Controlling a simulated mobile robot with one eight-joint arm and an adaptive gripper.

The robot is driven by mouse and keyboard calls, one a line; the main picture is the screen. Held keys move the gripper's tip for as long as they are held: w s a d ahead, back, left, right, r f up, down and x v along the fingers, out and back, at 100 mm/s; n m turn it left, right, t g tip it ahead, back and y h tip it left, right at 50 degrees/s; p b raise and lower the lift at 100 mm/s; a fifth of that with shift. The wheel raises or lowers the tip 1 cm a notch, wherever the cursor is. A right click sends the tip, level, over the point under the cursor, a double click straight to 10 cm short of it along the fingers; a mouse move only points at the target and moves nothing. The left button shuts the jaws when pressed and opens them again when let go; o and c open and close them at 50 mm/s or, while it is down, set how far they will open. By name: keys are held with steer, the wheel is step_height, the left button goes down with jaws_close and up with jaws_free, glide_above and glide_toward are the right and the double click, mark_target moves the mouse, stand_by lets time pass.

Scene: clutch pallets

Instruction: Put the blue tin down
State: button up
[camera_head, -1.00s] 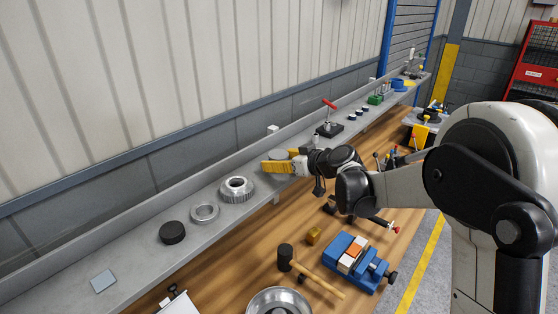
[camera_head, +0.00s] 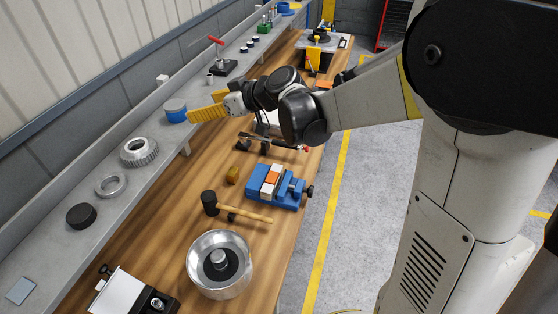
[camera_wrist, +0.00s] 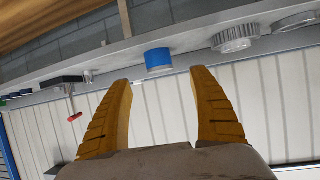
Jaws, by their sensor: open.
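The blue tin (camera_head: 176,112) has a grey lid and stands upright on the grey ledge behind the workbench. My gripper (camera_head: 191,116) has yellow fingers and is at the tin's right side in the head view. In the wrist view the blue tin (camera_wrist: 158,60) shows just beyond the two fingertips, in the gap between them. My gripper (camera_wrist: 160,76) is open and empty, with the fingers apart from the tin.
On the ledge (camera_head: 48,240) stand a silver gear (camera_head: 139,152), a metal ring (camera_head: 111,186), a black disc (camera_head: 81,216) and a red-handled clamp (camera_head: 222,62). Below are a blue vise (camera_head: 277,188), a hammer (camera_head: 235,208) and a metal bowl (camera_head: 219,265) on the wooden bench.

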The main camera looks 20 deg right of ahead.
steer(key=s+d+f+m+h, duration=0.1)
steer(key=s+d+m+h, duration=0.2)
steer(key=s, duration=0.6)
steer(key=s+d+f+m+g+h, duration=0.1)
steer(key=s+d+m+h, duration=0.1)
steer(key=s+d, duration=0.4)
steer(key=s+d+f+m+g+h, duration=0.1)
steer(key=s+d+f+m+h, duration=0.1)
steer(key=s, duration=1.2)
steer(key=d+m+h, duration=0.1)
steer(key=d+h, duration=0.1)
steer(key=d, duration=0.1)
steer(key=shift+s+m, duration=0.2)
steer(key=shift+m, duration=0.1)
steer(key=shift+f, duration=0.1)
